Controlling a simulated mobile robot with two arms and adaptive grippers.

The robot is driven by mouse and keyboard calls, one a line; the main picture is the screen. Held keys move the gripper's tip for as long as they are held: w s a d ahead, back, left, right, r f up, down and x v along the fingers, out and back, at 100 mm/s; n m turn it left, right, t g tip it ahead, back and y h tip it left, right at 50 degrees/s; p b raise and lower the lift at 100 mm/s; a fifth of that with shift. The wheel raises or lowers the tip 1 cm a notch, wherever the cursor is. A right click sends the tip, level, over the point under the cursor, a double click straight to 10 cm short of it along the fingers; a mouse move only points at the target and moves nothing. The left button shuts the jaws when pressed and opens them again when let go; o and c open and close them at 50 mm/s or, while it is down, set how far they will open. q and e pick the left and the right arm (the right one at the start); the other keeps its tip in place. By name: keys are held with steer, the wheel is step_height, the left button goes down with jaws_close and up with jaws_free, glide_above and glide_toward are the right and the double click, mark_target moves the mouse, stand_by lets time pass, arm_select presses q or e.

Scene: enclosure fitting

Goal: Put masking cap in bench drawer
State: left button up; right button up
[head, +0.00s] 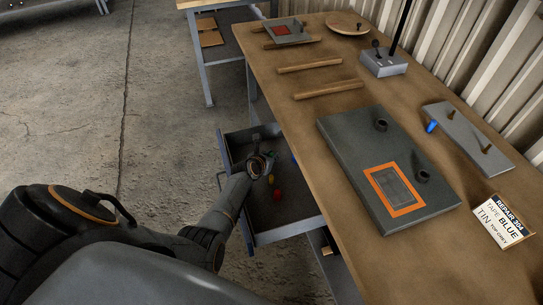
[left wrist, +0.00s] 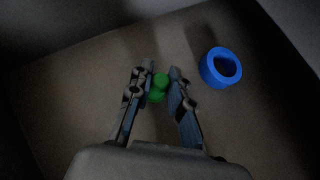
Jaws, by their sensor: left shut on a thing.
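The bench drawer (head: 290,222) is pulled out from the bench's left side. My left gripper (left wrist: 160,76) reaches down inside it, and in the head view the gripper (head: 268,172) is over the drawer's inside. It is shut on a small green masking cap (left wrist: 159,89), held between the fingertips. Whether the cap touches the drawer floor I cannot tell. A blue ring (left wrist: 220,68) lies on the drawer floor to the right of the fingers. My right gripper is not in view.
A small red thing (head: 277,194) shows by the gripper in the head view. On the bench (head: 265,75) lie a grey panel (head: 355,150) with an orange-framed window, wooden bars (head: 310,66), a bracket with pegs (head: 465,135) and a label card (head: 503,222). The floor left of the drawer is clear.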

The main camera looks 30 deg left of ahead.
arm_select(q)
steer(key=o, duration=0.7)
steer(key=shift+f, duration=0.1)
steer(key=shift+s+r+p, duration=0.15)
steer(key=shift+r+p, duration=0.3)
steer(key=p+v, duration=0.3)
steer(key=v, duration=0.8)
steer(key=shift+s, duration=0.25)
steer(key=shift+r, duration=0.1)
